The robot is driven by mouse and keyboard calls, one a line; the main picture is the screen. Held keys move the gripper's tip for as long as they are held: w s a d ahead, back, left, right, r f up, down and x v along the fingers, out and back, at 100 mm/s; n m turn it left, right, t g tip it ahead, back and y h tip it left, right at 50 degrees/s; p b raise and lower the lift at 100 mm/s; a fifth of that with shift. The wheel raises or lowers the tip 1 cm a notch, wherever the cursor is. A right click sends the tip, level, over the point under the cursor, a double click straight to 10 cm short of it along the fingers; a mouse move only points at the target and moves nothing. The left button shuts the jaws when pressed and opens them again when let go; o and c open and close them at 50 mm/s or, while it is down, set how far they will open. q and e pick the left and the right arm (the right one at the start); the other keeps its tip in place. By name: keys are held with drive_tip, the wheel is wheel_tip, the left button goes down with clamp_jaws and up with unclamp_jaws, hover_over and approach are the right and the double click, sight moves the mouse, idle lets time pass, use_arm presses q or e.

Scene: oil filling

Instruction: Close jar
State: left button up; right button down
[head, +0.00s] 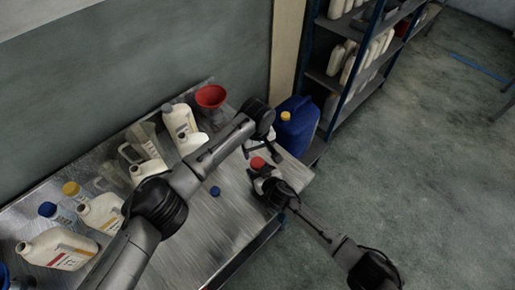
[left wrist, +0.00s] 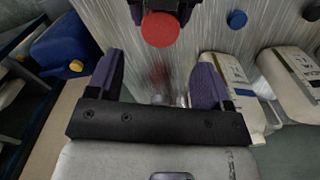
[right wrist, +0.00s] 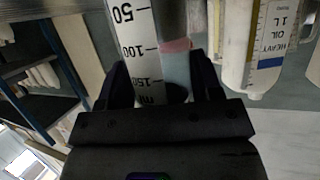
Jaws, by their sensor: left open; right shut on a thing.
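A clear jar with black volume marks (right wrist: 142,40) stands between the fingers of my right gripper (right wrist: 165,88) in the right wrist view. That gripper is shut on it. A round red top (head: 257,162) shows at my right gripper (head: 266,178) in the head view, and in the left wrist view (left wrist: 161,30). I cannot tell whether it is a lid or red contents. My left gripper (head: 262,148) is open, close above and beside the red top. Its spread fingers also show in the left wrist view (left wrist: 157,80), with nothing held between them. A loose blue cap (head: 215,191) lies on the table.
The metal table (head: 225,225) carries several white oil bottles (head: 62,248) along its left side. A red funnel (head: 210,96) stands at the back. A blue canister (head: 296,124) stands past the table's far end, near a shelf rack (head: 345,80). The table's front middle is clear.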

sight(258, 162)
idle(0.3)
use_arm(q)
drive_tip(key=shift+f, duration=3.95)
drive_tip(key=c, duration=0.9)
drive_tip(key=o, duration=1)
drive_tip(key=shift+r, duration=2.25)
drive_tip(key=shift+c, duration=0.4)
